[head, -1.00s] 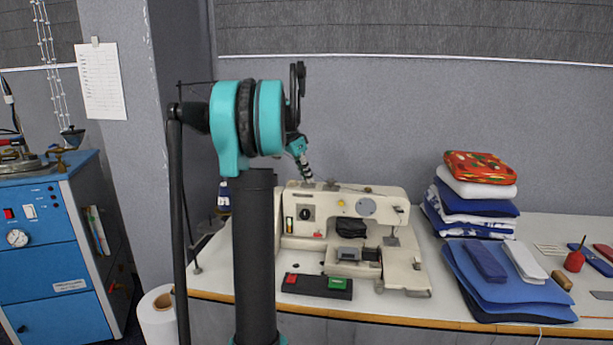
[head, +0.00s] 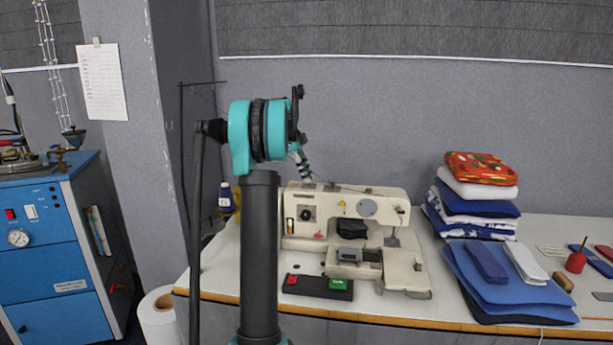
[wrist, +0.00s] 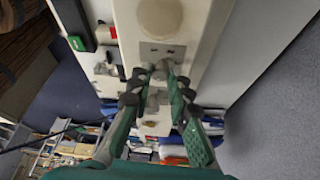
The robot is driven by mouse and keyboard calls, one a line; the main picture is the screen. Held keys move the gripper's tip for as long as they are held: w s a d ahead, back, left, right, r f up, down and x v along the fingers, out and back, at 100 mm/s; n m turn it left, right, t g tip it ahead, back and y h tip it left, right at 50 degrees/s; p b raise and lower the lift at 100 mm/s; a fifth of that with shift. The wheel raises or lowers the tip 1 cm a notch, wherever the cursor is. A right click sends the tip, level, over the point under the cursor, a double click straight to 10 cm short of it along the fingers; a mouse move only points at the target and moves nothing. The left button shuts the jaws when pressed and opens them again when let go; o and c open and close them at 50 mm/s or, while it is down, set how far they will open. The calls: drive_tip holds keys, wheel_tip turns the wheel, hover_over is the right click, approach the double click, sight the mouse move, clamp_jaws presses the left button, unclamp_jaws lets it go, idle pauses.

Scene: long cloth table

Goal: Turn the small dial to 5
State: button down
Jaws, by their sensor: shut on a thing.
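The white sewing machine (head: 375,192) stands on the table, with a black round dial (head: 306,214) on its left front. In the wrist view a small grey knob (wrist: 160,72), apparently the small dial, sits on a metal plate on the machine's pale surface. My gripper (wrist: 157,78) has its fingertips closed around this knob. In the head view my gripper (head: 303,168) is at the left end of the machine's top, and its tips are hard to make out. The dial's numbers and pointer are not legible.
A black switch box (head: 317,288) with red and green buttons lies in front of the machine. Folded cloth (head: 478,190) is stacked to the right. A blue cabinet (head: 60,250) stands at the left. The grey wall is close behind the table.

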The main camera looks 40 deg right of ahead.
drive_tip(key=shift+m, duration=0.6)
drive_tip(key=c, duration=1.4)
unclamp_jaws()
drive_tip(key=shift+w, duration=0.1)
drive_tip(key=v, duration=1.1)
drive_tip(key=shift+w+d+r, duration=0.2)
drive_tip(key=shift+d+r, duration=0.05)
drive_tip(key=shift+r, duration=0.2)
